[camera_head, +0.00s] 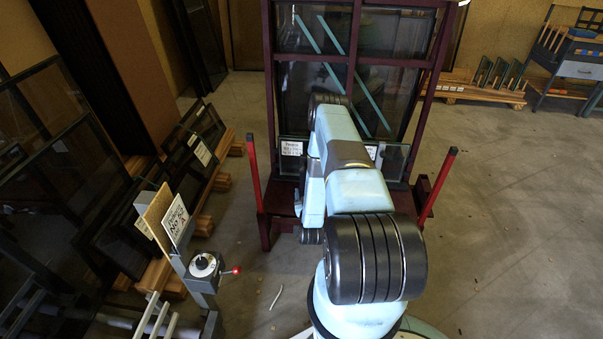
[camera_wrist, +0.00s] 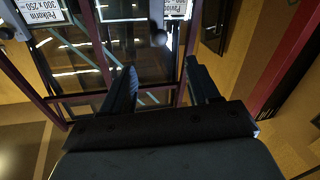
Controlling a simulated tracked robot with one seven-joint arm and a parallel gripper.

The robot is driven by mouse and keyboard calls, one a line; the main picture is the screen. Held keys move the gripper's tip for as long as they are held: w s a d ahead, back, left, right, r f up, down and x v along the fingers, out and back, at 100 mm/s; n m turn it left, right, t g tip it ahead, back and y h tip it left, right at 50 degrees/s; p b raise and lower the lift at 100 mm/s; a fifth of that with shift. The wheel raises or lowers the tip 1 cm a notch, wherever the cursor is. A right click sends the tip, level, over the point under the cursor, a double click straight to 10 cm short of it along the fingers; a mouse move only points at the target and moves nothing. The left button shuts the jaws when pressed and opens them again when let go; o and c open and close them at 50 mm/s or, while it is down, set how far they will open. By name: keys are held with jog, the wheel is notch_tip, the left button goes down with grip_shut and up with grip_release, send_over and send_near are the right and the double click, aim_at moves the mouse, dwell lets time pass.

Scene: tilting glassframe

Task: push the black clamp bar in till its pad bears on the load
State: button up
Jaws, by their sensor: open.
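The maroon tilting frame (camera_head: 270,85) with its glass panes stands ahead of my arm in the head view. My arm covers its middle, and my gripper is hidden there. In the wrist view, my gripper (camera_wrist: 160,66) is open and empty, its two dark fingers spread toward the frame. A small dark round end (camera_wrist: 158,38) shows beyond and between the fingertips. It may be the end of the black clamp bar, but I cannot tell for sure. It looks apart from the fingers. The bar's pad and its contact with the load cannot be made out.
Red upright posts (camera_head: 426,195) flank the frame's base. A grey control stand (camera_head: 203,270) with a red-knobbed lever stands at front left. Glass panels lean on a wooden rack (camera_head: 210,190) at left. The floor (camera_head: 510,240) at right is clear.

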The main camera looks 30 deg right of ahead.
aim_at(302, 170)
jog(key=x, duration=1.3)
jog(key=shift+w, duration=0.15)
